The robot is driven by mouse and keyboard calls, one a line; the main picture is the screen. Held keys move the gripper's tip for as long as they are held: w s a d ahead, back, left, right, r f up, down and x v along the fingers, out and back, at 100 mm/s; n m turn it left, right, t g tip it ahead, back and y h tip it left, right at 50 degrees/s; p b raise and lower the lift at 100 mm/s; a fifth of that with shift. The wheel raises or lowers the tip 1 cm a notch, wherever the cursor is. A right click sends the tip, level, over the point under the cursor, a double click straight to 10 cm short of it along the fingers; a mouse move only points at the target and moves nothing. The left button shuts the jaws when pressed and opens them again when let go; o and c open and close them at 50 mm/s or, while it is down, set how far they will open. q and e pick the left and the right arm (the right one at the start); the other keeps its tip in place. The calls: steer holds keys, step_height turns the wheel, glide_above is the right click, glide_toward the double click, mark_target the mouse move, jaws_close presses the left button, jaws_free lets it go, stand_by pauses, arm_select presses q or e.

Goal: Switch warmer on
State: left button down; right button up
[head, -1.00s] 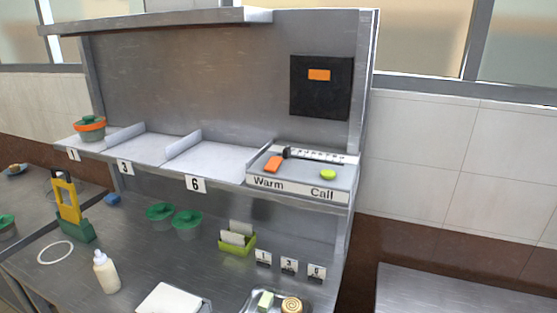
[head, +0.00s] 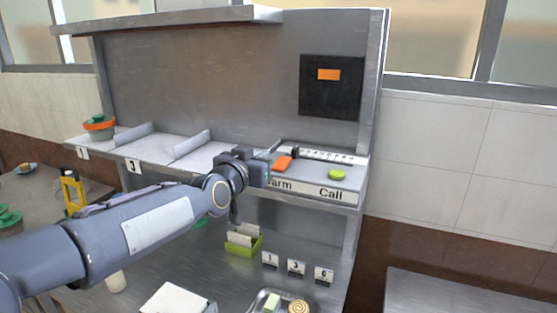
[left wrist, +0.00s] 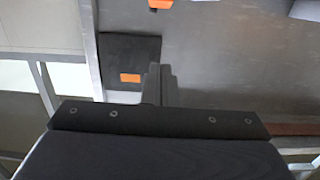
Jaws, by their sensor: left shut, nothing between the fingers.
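The orange warmer switch (head: 283,163) sits on the left part of the grey control panel (head: 312,178), above the "Warm" label, which is partly hidden by my left gripper. My left gripper (head: 268,164) is shut and empty, just left of the orange switch; I cannot tell if they touch. In the left wrist view its shut fingers (left wrist: 158,84) point away from the camera, with the black wall panel and its orange patch (left wrist: 130,77) behind. A green call button (head: 337,174) is on the right of the control panel. My right gripper is out of view.
A black wall panel (head: 331,86) hangs above the control panel. Numbered shelf bays (head: 150,146) lie to the left, with a green-lidded orange pot (head: 99,126) at the far end. Below are a green card holder (head: 243,239), number cards and a tray (head: 262,299).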

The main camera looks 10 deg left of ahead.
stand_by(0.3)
arm_select(q)
steer(key=p, duration=0.2)
glide_above(278, 165)
steer(key=shift+s+f, duration=0.2)
steer(key=shift+f, duration=0.05)
steer(key=f, duration=0.2)
steer(key=shift+w+f+p, duration=0.2)
steer(key=shift+f+p, duration=0.1)
steer(key=shift+f, duration=0.65)
steer(key=shift+w+f, duration=0.1)
steer(key=shift+f, duration=0.05)
